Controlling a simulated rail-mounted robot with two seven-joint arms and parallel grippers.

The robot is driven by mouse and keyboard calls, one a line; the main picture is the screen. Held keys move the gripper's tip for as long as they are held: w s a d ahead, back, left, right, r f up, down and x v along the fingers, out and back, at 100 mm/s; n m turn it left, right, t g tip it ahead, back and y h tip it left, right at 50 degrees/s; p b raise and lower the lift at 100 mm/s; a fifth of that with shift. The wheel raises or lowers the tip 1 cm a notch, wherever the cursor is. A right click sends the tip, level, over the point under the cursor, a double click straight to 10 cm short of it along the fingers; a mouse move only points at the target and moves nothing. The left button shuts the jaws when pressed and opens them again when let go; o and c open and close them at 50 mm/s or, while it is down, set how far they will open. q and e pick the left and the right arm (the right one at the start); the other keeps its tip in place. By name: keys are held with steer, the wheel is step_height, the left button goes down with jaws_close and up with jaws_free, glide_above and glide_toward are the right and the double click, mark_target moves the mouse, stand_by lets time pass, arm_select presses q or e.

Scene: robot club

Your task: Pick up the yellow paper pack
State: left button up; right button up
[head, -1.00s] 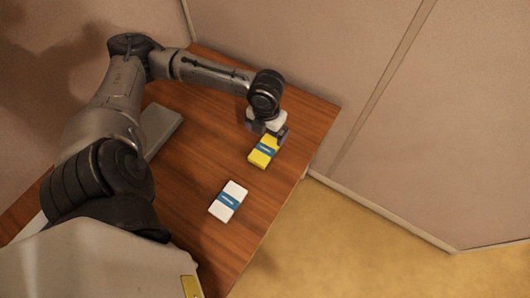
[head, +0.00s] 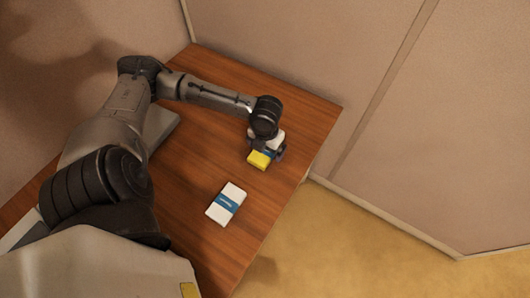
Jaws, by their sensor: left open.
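The yellow paper pack (head: 259,160) lies on the wooden table near its right edge. It has a blue band, now mostly covered by my gripper. My left gripper (head: 267,152) is open and is low over the pack, hiding its far part. One finger shows at the pack's right side. I cannot tell whether the fingers touch it. My right gripper is not in view.
A white pack with a blue band (head: 231,194) lies nearer on the wooden table (head: 190,210). A grey flat object (head: 162,129) lies at the left, partly behind my arm. Partition walls (head: 290,50) stand behind the table.

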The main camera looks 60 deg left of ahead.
arm_select(q)
steer(key=shift+f, duration=0.2)
steer(key=c, duration=1)
steer(key=shift+c, duration=0.4)
steer(key=shift+r, duration=0.15)
